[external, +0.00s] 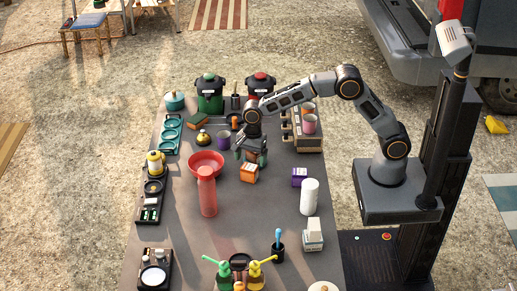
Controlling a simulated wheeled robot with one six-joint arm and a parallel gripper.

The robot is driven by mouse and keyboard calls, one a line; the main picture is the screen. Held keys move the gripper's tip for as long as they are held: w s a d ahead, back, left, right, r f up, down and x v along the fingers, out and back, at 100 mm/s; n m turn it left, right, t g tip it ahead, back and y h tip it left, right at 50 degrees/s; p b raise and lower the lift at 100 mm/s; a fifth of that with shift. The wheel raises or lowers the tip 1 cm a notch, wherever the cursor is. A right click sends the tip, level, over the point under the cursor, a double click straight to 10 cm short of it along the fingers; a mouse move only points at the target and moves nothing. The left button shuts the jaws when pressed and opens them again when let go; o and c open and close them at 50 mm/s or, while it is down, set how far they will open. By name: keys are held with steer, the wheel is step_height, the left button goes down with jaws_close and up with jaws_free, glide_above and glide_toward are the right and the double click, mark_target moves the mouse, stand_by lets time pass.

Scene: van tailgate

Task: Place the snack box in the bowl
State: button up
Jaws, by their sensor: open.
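The red bowl (198,158) stands left of the middle of the table, partly hidden by a tall red bottle in front of it. A small orange box (249,174) sits on the table just in front of my gripper (252,158). A small purple box (299,177) stands further right. I cannot read the labels, so I cannot tell which one is the snack box. My gripper points down to the right of the bowl, open, close behind the orange box. Whether its fingertips touch anything is too small to tell.
The red bottle (208,194) stands right against the bowl in this view. A purple cup (223,140) and a brass-coloured pot (203,138) are behind the bowl. A white roll (308,197) stands at the right. The table (255,222) is clear in its front middle.

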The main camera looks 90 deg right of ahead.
mark_target(249, 166)
steer(key=shift+w+a+f, duration=0.1)
steer(key=shift+a+f, duration=0.1)
steer(key=shift+f, duration=1.15)
steer(key=shift+w+a+f, duration=0.1)
steer(key=shift+a+f, duration=0.1)
steer(key=shift+f, duration=1.15)
steer(key=shift+c, duration=0.2)
steer(key=c, duration=1.1)
steer(key=shift+r, duration=0.1)
